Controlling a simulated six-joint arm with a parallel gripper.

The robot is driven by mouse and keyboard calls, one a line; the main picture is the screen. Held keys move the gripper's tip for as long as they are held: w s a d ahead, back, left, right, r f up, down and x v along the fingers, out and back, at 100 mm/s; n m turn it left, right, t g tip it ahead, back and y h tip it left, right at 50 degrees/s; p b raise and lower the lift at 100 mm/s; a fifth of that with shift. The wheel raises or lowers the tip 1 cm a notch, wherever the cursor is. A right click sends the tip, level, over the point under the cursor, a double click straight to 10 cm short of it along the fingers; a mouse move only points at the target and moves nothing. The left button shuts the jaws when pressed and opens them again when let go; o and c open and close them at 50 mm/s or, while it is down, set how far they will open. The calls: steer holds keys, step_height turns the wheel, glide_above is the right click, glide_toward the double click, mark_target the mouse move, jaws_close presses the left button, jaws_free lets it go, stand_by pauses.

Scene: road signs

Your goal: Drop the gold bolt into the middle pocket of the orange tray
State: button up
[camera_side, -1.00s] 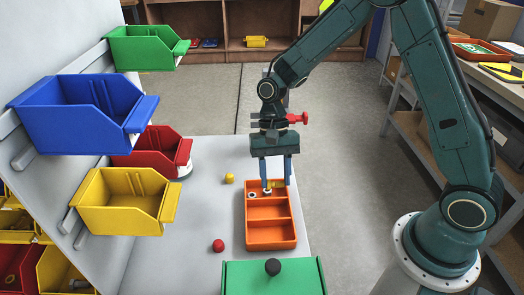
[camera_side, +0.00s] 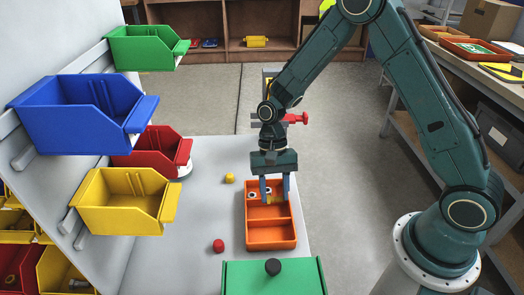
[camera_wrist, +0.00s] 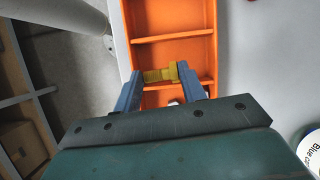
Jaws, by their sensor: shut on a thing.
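The orange tray (camera_side: 270,246) lies on the grey table with three pockets in a row. Its far pocket holds small silver-and-black nuts (camera_side: 253,194), partly hidden by my fingers. The middle and near pockets look empty. My gripper (camera_side: 275,198) points down over the tray and is shut on the gold bolt (camera_side: 276,199). In the wrist view the bolt (camera_wrist: 160,74) lies crosswise between the fingertips, over the orange tray (camera_wrist: 172,38), beside the divider between the far and middle pockets. Its exact height above the tray is hard to tell.
A green box with a black knob (camera_side: 273,267) is at the near edge. Coloured bins, including a yellow one (camera_side: 125,202), hang at the left.

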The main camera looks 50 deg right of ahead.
steer(key=shift+f, duration=0.25)
steer(key=o, duration=1.1)
steer(key=shift+v, duration=6.9)
steer(key=shift+r, duration=0.1)
